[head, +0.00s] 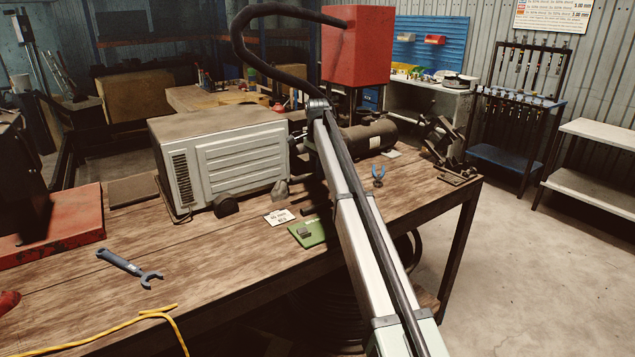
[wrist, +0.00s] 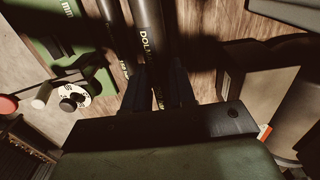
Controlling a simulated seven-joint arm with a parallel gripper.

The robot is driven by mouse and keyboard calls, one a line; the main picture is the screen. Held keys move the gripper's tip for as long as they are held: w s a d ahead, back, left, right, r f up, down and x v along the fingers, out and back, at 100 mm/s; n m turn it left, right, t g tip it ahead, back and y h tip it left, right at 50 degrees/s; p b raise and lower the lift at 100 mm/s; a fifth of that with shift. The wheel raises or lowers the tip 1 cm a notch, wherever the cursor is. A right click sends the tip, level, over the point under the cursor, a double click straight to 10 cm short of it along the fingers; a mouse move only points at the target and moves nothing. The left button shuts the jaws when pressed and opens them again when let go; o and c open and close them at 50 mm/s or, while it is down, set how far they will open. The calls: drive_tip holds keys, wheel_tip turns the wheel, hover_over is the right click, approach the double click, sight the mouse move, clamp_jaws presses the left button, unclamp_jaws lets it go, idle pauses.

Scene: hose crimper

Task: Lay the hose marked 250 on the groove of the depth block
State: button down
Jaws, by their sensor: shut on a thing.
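My gripper (wrist: 158,90) shows in the wrist view with its two dark fingers closed around the lower end of a dark hose (wrist: 148,22). Pale lettering runs along this hose; I cannot read a 250 on it. A second, thinner dark hose or rod (wrist: 112,25) lies beside it on the left. In the head view my arm crosses the bench and hides my gripper and the hose. A green plate with a small grey block (head: 304,232) lies on the bench just left of my arm; I cannot tell whether it is the depth block. No groove is clear.
A grey louvred machine (head: 235,155) stands left of my arm on the wooden bench (head: 200,245). A white card (head: 279,217) lies before it. A wrench (head: 130,268) and yellow cord (head: 125,325) lie front left. Blue pliers (head: 378,175) lie right. Green printed panels (wrist: 60,60) are left of the fingers.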

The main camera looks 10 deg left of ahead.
sight(311, 173)
drive_tip(key=a+r, duration=0.1)
drive_tip(key=s+a+r, duration=0.1)
drive_tip(key=shift+s+r, duration=0.3)
drive_tip(key=shift+r, duration=0.05)
drive_tip(key=s+d, duration=0.2)
drive_tip(key=s, duration=0.7)
drive_tip(key=s+d, duration=0.2)
drive_tip(key=s, duration=0.8)
drive_tip(key=shift+d+f+m, duration=0.15)
drive_tip(key=shift+m, duration=0.15)
drive_tip(key=shift+s+f, duration=0.1)
drive_tip(key=shift+f, duration=3.75)
drive_tip(key=shift+f, duration=0.3)
